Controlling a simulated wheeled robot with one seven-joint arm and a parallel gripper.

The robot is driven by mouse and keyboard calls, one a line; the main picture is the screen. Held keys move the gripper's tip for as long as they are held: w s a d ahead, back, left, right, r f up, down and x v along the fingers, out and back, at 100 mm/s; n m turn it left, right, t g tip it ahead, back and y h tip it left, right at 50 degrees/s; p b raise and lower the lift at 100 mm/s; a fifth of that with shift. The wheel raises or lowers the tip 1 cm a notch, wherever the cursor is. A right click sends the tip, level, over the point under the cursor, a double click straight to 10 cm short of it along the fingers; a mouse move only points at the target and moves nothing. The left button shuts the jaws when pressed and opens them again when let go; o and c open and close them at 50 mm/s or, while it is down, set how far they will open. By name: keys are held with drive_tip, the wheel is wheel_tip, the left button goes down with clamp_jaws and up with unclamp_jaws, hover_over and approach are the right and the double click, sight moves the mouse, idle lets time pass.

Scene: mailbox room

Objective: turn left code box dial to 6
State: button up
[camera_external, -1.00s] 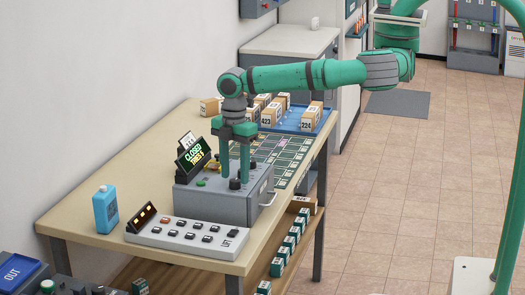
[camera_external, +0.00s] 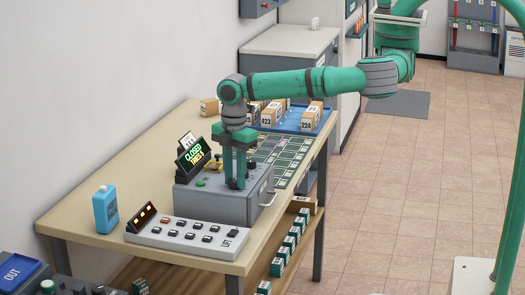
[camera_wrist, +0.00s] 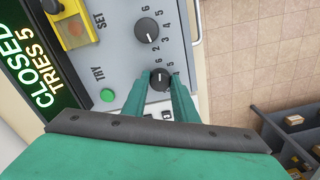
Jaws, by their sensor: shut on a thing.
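The grey code box (camera_external: 215,205) stands on the table with two black dials on its top. My gripper (camera_external: 235,184) points straight down at the nearer dial, the left one by the lettering. In the wrist view my gripper (camera_wrist: 160,88) is shut on this left dial (camera_wrist: 160,77), a finger on each side. A 6 and a 5 show beside it; the fingers hide other numbers, and its exact setting is unclear. The other dial (camera_wrist: 148,32) is free. The display (camera_wrist: 40,70) reads CLOSED, TRIES 5.
A green TRY button (camera_wrist: 107,95) and a yellow SET part (camera_wrist: 72,30) sit beside the dials. A button panel (camera_external: 187,233) is in front of the box, a blue bottle (camera_external: 105,209) to its left. A blue tray (camera_external: 295,120) with boxes is behind.

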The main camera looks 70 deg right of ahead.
sight(235, 180)
drive_tip(key=shift+m, duration=0.3)
drive_tip(key=o, duration=1.1)
drive_tip(key=shift+r, duration=0.1)
wheel_tip(235, 180, up, 11)
drive_tip(key=shift+f, duration=0.2)
